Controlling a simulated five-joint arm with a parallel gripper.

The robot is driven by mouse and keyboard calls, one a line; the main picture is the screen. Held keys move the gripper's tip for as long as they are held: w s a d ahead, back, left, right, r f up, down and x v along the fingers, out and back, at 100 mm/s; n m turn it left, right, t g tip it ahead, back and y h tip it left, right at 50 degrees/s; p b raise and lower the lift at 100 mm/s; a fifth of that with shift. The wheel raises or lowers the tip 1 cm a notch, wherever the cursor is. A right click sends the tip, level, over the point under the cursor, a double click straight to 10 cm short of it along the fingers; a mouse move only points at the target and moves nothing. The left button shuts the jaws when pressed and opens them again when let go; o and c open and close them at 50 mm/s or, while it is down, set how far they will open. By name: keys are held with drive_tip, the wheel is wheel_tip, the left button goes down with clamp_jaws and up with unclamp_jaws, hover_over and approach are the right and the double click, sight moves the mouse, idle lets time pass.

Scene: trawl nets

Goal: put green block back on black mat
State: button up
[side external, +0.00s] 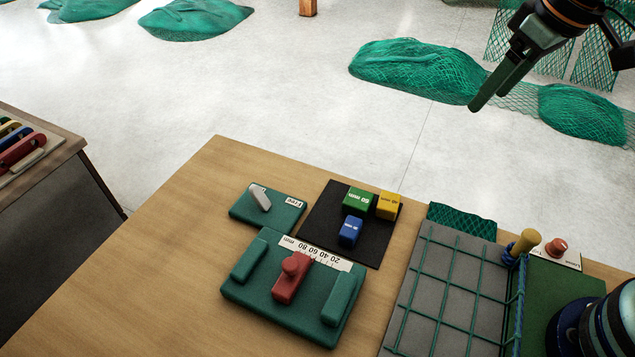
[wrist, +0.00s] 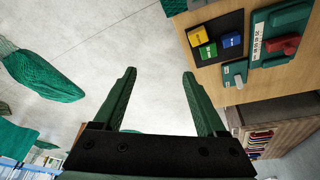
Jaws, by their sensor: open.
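The green block (side external: 357,200) sits on the black mat (side external: 322,222) near the mat's back edge, between a yellow block (side external: 388,206) on its right and a blue block (side external: 350,231) in front. The wrist view also shows the green block (wrist: 208,50) on the black mat (wrist: 223,20) at the upper right. My gripper (side external: 475,106) is raised high at the upper right of the side view, well away from the mat. In the wrist view my gripper (wrist: 159,72) has its green fingers spread apart with nothing between them.
A green gauge fixture with a red slider (side external: 291,277) stands in front of the mat. A small green plate with a grey lever (side external: 260,198) lies to its left. A netted grey panel (side external: 450,285) and a red button (side external: 556,247) are at the right. The table's left side is clear.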

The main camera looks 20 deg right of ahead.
drive_tip(key=s+d+m+t, duration=0.2)
drive_tip(key=s+d+m, duration=0.1)
drive_tip(key=s+d, duration=0.2)
drive_tip(key=shift+s+d+r+h, duration=0.15)
drive_tip(key=shift+s+d+h, duration=0.15)
drive_tip(key=shift+d, duration=0.2)
idle(0.9)
